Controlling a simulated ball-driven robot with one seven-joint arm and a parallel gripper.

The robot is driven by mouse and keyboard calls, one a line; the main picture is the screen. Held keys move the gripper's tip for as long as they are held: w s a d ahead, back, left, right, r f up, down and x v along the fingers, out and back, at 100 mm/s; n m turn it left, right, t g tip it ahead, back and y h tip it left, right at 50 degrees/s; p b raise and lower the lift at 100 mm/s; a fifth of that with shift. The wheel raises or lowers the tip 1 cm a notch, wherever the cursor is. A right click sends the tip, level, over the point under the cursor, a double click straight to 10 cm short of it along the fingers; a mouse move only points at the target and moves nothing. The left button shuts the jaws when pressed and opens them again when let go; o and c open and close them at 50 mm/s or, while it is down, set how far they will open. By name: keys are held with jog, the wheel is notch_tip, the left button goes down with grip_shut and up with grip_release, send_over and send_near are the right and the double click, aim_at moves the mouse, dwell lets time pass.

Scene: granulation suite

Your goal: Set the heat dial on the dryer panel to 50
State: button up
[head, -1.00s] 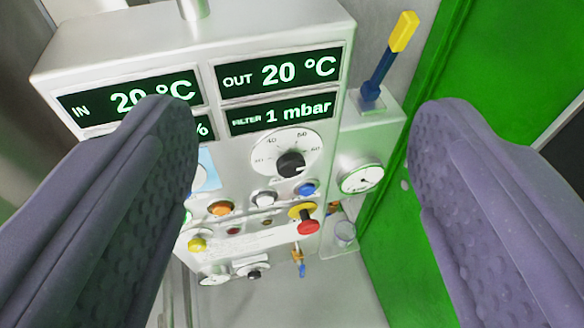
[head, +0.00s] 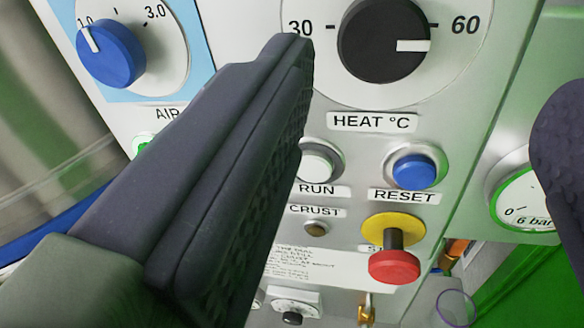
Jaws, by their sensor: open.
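The heat dial (head: 383,40) is a black round knob on a white scale plate, at the top of the head view. Its white pointer line points right, close to the 60 mark; 30 shows on the left, and the top of the scale is cut off. The label below reads HEAT °C. The dryer panel (head: 345,262) is pale grey. My gripper (head: 425,110) is open and empty. Its left finger lies below and left of the dial, covering part of the panel; its right finger is at the right edge. I see no clear contact with the dial.
A blue AIR dial (head: 111,54) is at upper left. Below the heat dial are a white RUN button (head: 316,164), a blue RESET button (head: 414,171) and a red stop button (head: 394,265) on a yellow ring. A pressure gauge (head: 524,200) is at right.

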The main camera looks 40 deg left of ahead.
aim_at(383, 46)
jog(key=shift+y, duration=0.5)
jog(key=x, duration=0.4)
jog(key=a+f+x, duration=0.1)
jog(key=x, duration=0.2)
jog(key=shift+s+b, duration=0.1)
jog(key=shift+b, duration=0.2)
jog(key=shift+c, duration=0.3)
jog(key=c, duration=1)
